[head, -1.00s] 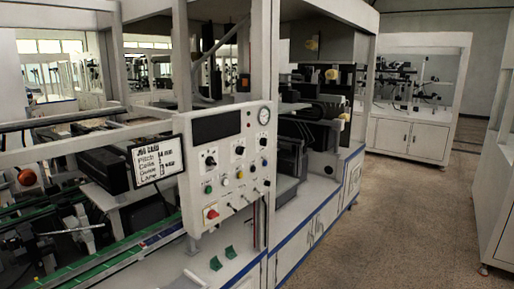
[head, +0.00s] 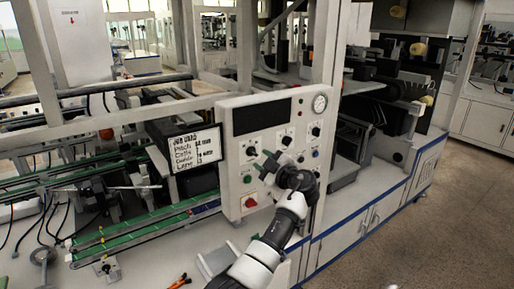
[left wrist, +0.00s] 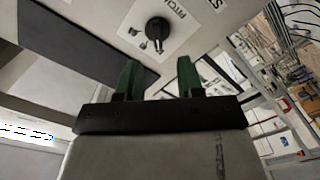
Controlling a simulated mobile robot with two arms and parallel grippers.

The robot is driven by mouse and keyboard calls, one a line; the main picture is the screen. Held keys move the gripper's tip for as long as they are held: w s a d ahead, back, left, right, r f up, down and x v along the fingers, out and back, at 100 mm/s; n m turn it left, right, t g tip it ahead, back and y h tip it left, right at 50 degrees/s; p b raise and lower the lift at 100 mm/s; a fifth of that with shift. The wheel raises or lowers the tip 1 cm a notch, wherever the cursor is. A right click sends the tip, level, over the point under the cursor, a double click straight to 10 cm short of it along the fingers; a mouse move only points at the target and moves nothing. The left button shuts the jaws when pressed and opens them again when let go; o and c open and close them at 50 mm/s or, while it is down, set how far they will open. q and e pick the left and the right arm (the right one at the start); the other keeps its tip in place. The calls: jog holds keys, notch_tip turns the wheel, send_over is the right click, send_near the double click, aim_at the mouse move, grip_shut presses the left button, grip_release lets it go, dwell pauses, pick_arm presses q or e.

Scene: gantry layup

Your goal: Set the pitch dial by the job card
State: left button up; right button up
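The pitch dial (left wrist: 157,30) is a black round knob on a white label reading "PITCH" in the left wrist view. My left gripper (left wrist: 159,75) has two green fingers, spread apart and empty, pointing at the panel just short of the dial. In the head view my left gripper (head: 268,165) is in front of the white control panel (head: 232,190), covering part of it. The job card (head: 194,150) is a white, black-framed sign left of the panel. It lists Pitch and other lines; its values are too small to read surely. My right gripper is out of view.
The panel also bears a dark display (head: 262,117), a round gauge (head: 320,103), several other knobs and a red button (head: 249,202). A green-edged conveyor (head: 140,229) runs at the left. Open floor (head: 440,210) lies to the right.

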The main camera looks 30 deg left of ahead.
aim_at(254, 153)
pick_arm(q)
jog(key=p+x, duration=0.1)
jog(key=x, duration=0.3)
jog(key=shift+w+p, duration=0.4)
jog(key=shift+w+a, duration=0.15)
jog(key=shift+a, duration=0.55)
jog(key=shift+f, duration=0.1)
jog(key=shift+c, duration=0.4)
grip_shut()
